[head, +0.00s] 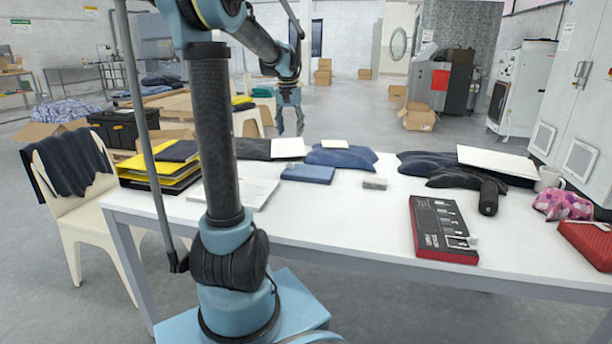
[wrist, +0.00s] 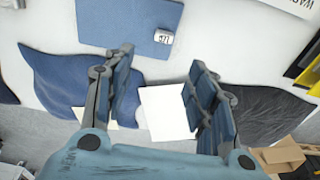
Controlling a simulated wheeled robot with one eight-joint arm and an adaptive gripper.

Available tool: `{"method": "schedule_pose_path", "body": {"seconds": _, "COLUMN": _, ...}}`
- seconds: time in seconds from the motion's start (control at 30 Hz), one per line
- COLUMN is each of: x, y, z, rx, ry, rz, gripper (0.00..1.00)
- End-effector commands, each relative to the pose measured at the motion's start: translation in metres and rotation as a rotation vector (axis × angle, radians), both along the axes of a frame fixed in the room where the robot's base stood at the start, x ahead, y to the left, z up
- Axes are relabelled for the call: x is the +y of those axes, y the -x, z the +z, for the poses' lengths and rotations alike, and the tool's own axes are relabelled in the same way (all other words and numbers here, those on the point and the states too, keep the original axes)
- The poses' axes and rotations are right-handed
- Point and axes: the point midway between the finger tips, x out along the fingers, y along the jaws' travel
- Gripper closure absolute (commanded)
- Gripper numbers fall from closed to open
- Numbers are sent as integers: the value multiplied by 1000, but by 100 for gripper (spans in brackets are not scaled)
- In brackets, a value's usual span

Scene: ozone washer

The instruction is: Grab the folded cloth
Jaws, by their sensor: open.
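My gripper (head: 290,128) is open and empty, fingers pointing down above the table's far edge; it also shows in the wrist view (wrist: 160,85). Several cloths lie on the table, and I cannot tell which one is meant. A black cloth (head: 252,149) lies left of that. My gripper touches none of them.
The white table (head: 345,215) holds a white sheet (head: 288,147), yellow-and-black folders (head: 160,165), a small grey block (head: 375,183), a red-black box (head: 441,228), a black cylinder (head: 488,197) and a pink patterned cloth (head: 563,204). A chair (head: 75,205) stands at left. The table's front middle is clear.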

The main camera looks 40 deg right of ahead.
Motion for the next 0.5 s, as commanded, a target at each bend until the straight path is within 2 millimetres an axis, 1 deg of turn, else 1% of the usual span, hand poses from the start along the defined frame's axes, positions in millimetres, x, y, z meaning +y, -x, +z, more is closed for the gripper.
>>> {"method": "schedule_pose_path", "body": {"seconds": 0.03, "x": 0, "y": -2, "z": -9, "rx": 0, "ry": 0, "rz": 2, "gripper": 48}}
{"method": "schedule_pose_path", "body": {"seconds": 0.3, "x": -1, "y": -7, "z": -55, "rx": 0, "ry": 0, "rz": 6, "gripper": 48}}
{"method": "schedule_pose_path", "body": {"seconds": 0.4, "x": -2, "y": -8, "z": -70, "rx": 0, "ry": 0, "rz": 6, "gripper": 48}}
{"method": "schedule_pose_path", "body": {"seconds": 0.5, "x": -3, "y": -9, "z": -80, "rx": 0, "ry": 0, "rz": 6, "gripper": 48}}
